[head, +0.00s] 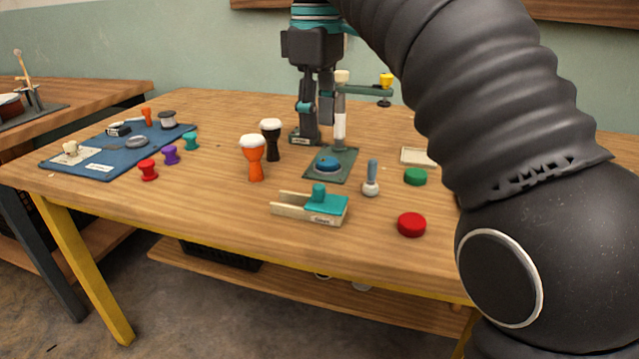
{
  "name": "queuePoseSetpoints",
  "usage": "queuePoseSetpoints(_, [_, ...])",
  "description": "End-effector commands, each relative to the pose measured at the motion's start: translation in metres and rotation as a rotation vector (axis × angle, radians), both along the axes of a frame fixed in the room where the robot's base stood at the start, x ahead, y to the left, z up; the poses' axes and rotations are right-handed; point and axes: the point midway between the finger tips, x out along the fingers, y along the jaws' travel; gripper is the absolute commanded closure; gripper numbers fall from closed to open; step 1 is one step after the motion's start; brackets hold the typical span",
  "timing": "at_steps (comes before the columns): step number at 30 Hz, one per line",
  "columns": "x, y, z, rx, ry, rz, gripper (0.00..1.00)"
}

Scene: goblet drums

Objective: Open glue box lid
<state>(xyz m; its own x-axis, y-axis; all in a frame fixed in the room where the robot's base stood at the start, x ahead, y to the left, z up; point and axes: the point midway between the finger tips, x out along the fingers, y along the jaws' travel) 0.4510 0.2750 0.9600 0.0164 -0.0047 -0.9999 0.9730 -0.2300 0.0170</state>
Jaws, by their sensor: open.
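The glue box (290,212) is a small pale wooden box with a label on its front, near the table's front edge in the middle. Its teal lid (332,204), with an upright round knob (319,190), covers the right part. The left part between the wooden side walls is uncovered. My gripper (316,118) points down at the back of the table, above and behind the box in the picture and apart from it. It is open, and I see nothing held. Its fingertips partly merge with dark parts behind.
Orange (256,160) and black (270,140) goblet drums stand left of a green plate with a blue disc (327,163). A blue mat (100,165) with parts lies left.

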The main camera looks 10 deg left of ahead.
Motion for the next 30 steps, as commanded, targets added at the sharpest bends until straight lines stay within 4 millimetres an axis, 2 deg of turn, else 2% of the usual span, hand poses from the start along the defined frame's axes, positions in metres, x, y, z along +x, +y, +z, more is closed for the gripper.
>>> queuePoseSetpoints(1, [0.0,-0.001,-0.014,-0.001,0.002,-0.001,0.52])
queuePoseSetpoints(3, [0.0,-0.001,-0.028,-0.001,0.001,-0.001,0.52])
queuePoseSetpoints(15, [0.001,-0.001,-0.094,0.0,0.001,-0.002,0.52])
queuePoseSetpoints(21, [0.002,-0.001,-0.11,0.001,0.0,-0.003,0.52])
queuePoseSetpoints(30, [0.002,-0.001,-0.112,0.001,0.0,-0.003,0.52])
